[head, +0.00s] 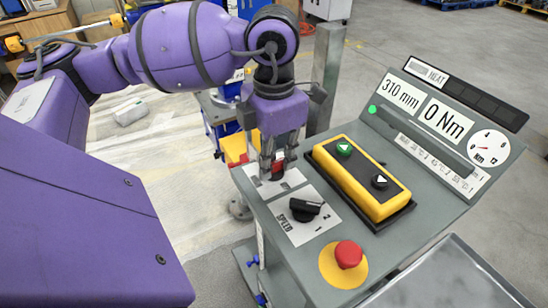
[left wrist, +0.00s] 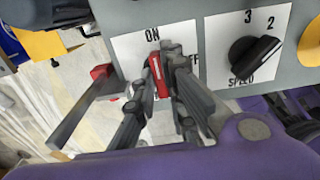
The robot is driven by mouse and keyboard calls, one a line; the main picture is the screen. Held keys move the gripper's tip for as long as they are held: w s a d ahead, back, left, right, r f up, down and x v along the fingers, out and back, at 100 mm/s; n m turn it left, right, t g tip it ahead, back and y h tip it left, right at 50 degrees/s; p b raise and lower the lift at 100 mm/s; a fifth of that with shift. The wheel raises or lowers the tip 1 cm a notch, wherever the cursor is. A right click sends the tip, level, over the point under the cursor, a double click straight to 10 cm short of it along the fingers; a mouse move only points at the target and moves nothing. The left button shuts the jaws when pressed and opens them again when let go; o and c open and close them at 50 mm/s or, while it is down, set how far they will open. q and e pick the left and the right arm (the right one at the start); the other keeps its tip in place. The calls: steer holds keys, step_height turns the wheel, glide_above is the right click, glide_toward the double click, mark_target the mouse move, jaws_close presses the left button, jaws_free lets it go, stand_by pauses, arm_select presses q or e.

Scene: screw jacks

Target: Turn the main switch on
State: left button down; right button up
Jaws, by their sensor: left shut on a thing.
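The main switch is a red handle (head: 278,168) with a white line, on a white plate at the left end of the grey console. It also shows in the left wrist view (left wrist: 157,72), where its line points roughly up toward the ON mark (left wrist: 152,34). The OFF mark lies to its right, partly hidden by a finger. My left gripper (head: 271,163) reaches down from above and is shut on the red handle, with a finger on either side in the left wrist view (left wrist: 163,80). The fingers hide part of the handle and plate. My right gripper is not in view.
A black speed knob (head: 305,209) sits close in front of the switch. A yellow box with two buttons (head: 362,178) and a red emergency button (head: 348,254) are further right. The display panel (head: 430,115) rises behind. A grey post (head: 325,75) stands beyond the console.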

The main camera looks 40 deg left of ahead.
mark_target(273, 163)
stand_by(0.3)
arm_select(q)
steer(key=c, duration=1.8)
jaws_free()
step_height(273, 163, up, 12)
